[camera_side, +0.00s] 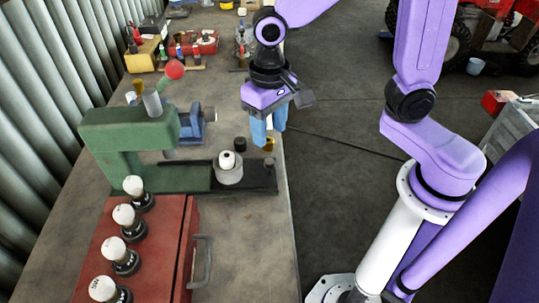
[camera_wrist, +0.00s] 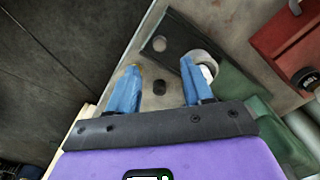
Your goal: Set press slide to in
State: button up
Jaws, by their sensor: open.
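The green press (camera_side: 150,150) stands on the bench, with a red ball (camera_side: 174,69) on its lever. A dark slide plate (camera_side: 262,180) extends right from its base; it also shows in the wrist view (camera_wrist: 178,38). On the plate sits a round grey holder (camera_side: 229,176) with a white-topped piece (camera_side: 227,160), to the right of the press ram and not under it. My gripper (camera_side: 269,134) is open and empty, above and behind the plate's outer end. In the wrist view (camera_wrist: 160,68), its right blue finger appears in front of the holder's edge; contact cannot be told.
A small black cylinder (camera_side: 240,144) stands behind the plate. A red toolbox (camera_side: 150,250) carrying several white-topped stamps is in front. A blue vise (camera_side: 196,122) and a yellow box (camera_side: 143,55) stand farther back. The bench edge lies just right of the plate.

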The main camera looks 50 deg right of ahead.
aim_at(269, 161)
notch_tip(269, 161, down, 9)
jog(key=shift+r, duration=0.1)
dwell(0.3)
